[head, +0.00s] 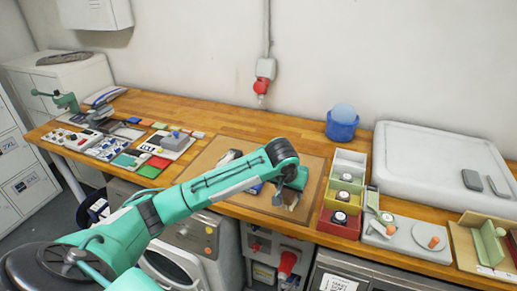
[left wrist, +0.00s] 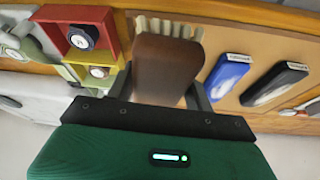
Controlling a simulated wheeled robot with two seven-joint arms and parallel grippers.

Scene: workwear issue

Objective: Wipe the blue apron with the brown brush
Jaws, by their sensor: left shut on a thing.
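My left gripper (head: 288,198) is over the front right part of a brown board (head: 313,165). It is shut on the brown brush (left wrist: 165,62), whose cream bristles (left wrist: 170,27) point away from the gripper in the left wrist view. A flat blue piece with a white label (left wrist: 231,73), which looks like the folded blue apron, lies on the board beside the brush, apart from it. In the head view my arm mostly hides the blue piece (head: 256,188). I cannot tell whether the bristles touch the board. My right gripper is not in view.
A black piece with a pale patch (left wrist: 275,83) lies beyond the blue one. Right of the board stand open boxes (head: 346,181) holding round items, a blue tub (head: 342,124) and a large white case (head: 430,150). Several small items crowd the left of the wooden counter (head: 190,108).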

